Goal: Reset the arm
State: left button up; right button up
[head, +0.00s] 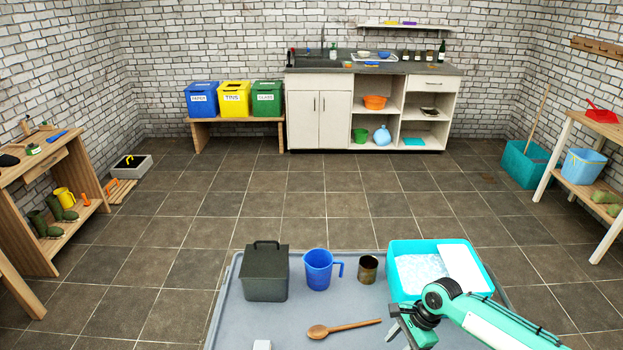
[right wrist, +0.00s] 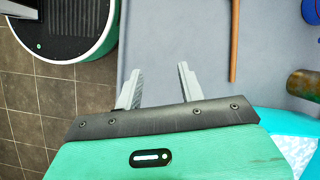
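My right arm reaches in from the lower right of the head view. Its gripper (head: 400,328) is over the grey tray table (head: 240,320), in front of the turquoise tub (head: 396,284). In the right wrist view the two fingers of this gripper (right wrist: 158,78) stand apart with nothing between them. The wooden spoon (head: 345,328) lies on the tray to the gripper's left, apart from it. My left arm and gripper are not in view.
On the tray stand a dark lidded bin (head: 266,275), a blue jug (head: 318,270) and a brown tin (head: 368,269). A small white block (head: 262,345) is at the front edge. Tiled floor (head: 330,200) beyond is clear. Workbenches stand at both sides.

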jog(key=s+a+r+n+t, duration=0.1)
jog(key=s+a+n+t, duration=0.1)
jog(key=s+a+n, duration=1)
jog(key=s+d+r+n+t+h, duration=0.2)
jog(key=s+d+r+n+h, duration=0.25)
jog(key=s+d, duration=0.85)
notch_tip(320, 180, down, 29)
jog(key=g+p, duration=0.1)
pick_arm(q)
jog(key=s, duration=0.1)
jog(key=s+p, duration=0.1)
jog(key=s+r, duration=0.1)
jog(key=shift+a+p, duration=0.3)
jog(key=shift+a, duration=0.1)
pick_arm(e)
jog(key=s+d+f, duration=0.2)
jog(key=s+f, duration=0.7)
jog(key=s, duration=0.1)
jog(key=s+d+f+g, duration=0.1)
jog(key=s+f, duration=0.8)
jog(key=shift+s+d+f, duration=0.15)
jog(key=shift+s+d, duration=0.2)
